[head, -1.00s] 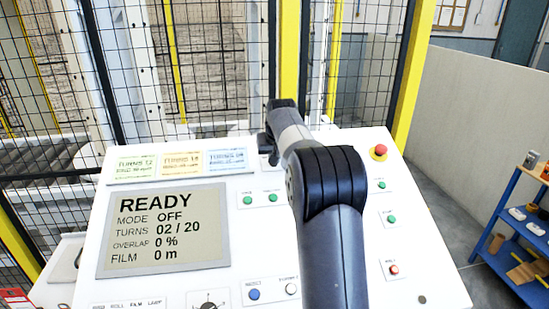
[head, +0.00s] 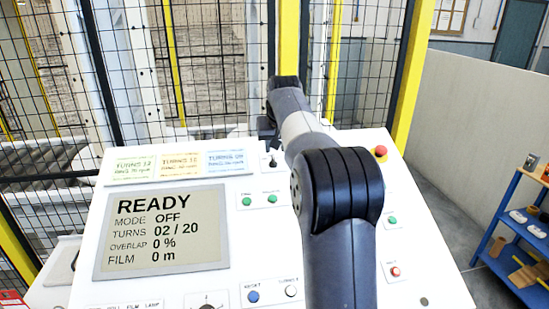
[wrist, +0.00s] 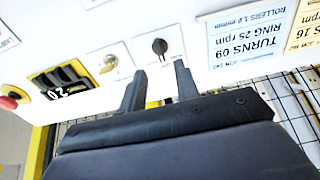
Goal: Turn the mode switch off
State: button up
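The mode switch looks like the small black knob on the white panel; it shows in the wrist view (wrist: 160,46) and in the head view (head: 271,161). Its exact pointer direction is too small to read. The display (head: 160,230) reads READY, MODE OFF, TURNS 02 / 20, OVERLAP 0 %, FILM 0 m. My gripper (wrist: 158,70) is open and empty, its two fingers apart just short of the knob and not around it. In the head view my arm hides most of the gripper.
Coloured turns cards (head: 181,164) lie along the panel's top. A mesh fence (head: 200,60) stands behind the panel.

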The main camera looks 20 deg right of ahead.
aim_at(274, 160)
jog(key=v, duration=0.3)
jog(key=shift+s+r, duration=0.2)
jog(key=shift+r, duration=0.15)
jog(key=p+x, duration=0.1)
jog(key=x, duration=1)
jog(key=shift+p, duration=0.35)
jog(key=shift+r, duration=0.2)
